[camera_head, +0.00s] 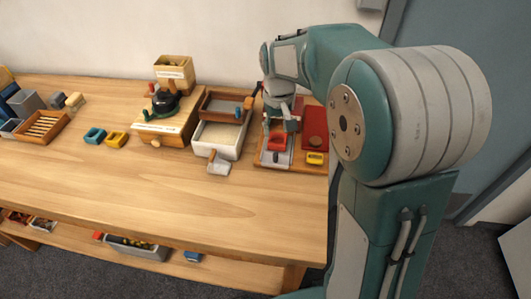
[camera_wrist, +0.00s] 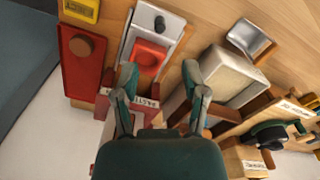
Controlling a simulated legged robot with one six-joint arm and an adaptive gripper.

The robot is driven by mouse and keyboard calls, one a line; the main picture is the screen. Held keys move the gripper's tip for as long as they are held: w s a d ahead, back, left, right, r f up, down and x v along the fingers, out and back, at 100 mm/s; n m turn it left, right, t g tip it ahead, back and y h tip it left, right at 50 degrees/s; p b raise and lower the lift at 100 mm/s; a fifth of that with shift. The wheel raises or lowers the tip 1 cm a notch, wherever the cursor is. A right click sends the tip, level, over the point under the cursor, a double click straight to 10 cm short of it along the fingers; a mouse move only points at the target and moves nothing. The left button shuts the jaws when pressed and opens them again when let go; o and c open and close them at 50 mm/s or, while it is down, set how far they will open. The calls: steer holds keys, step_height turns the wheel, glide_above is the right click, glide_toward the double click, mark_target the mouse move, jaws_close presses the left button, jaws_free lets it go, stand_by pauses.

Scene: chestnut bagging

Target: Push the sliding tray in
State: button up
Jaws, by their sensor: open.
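The sliding tray (camera_head: 267,159) looks like a narrow light-grey tray with a dark round knob at its near end, set in a wooden base on the right of the table. It also shows at the top of the wrist view (camera_wrist: 143,20). A red cut-out piece (camera_wrist: 150,55) lies in it. My gripper (camera_head: 281,122) is above the far end of this station. In the wrist view my gripper (camera_wrist: 160,72) has its two fingers spread, with nothing between them, on either side of the red piece's edge. Whether a finger touches the tray is unclear.
The table front is clear.

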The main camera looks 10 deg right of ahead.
mark_target(276, 153)
steer(key=shift+w+a+f, duration=0.1)
steer(key=shift+w+f, duration=0.05)
steer(key=shift+f, duration=0.1)
step_height(276, 153, down, 11)
steer(key=shift+r, duration=0.2)
jaws_close()
